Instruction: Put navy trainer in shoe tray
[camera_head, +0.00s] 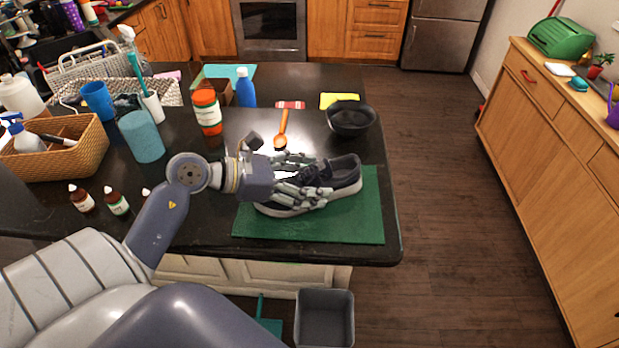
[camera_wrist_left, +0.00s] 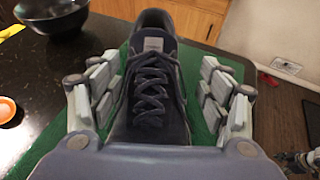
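The navy trainer (camera_head: 345,173), dark with a pale sole and laces, rests on a flat green mat or tray (camera_head: 350,228) at the counter's near right corner. I cannot tell whether this green piece is the shoe tray. My left gripper (camera_head: 298,178) is low over the shoe, with one finger on each side of it. In the left wrist view the shoe (camera_wrist_left: 155,85) lies between the open fingers (camera_wrist_left: 165,88). Green shows between the shoe and the right-hand finger; the left-hand finger is very close to the shoe or touching it.
An orange-and-white bottle (camera_head: 207,110), a teal cylinder (camera_head: 141,136) and a wicker basket (camera_head: 62,165) stand to the left. A grey open bin (camera_head: 325,318) is on the floor below.

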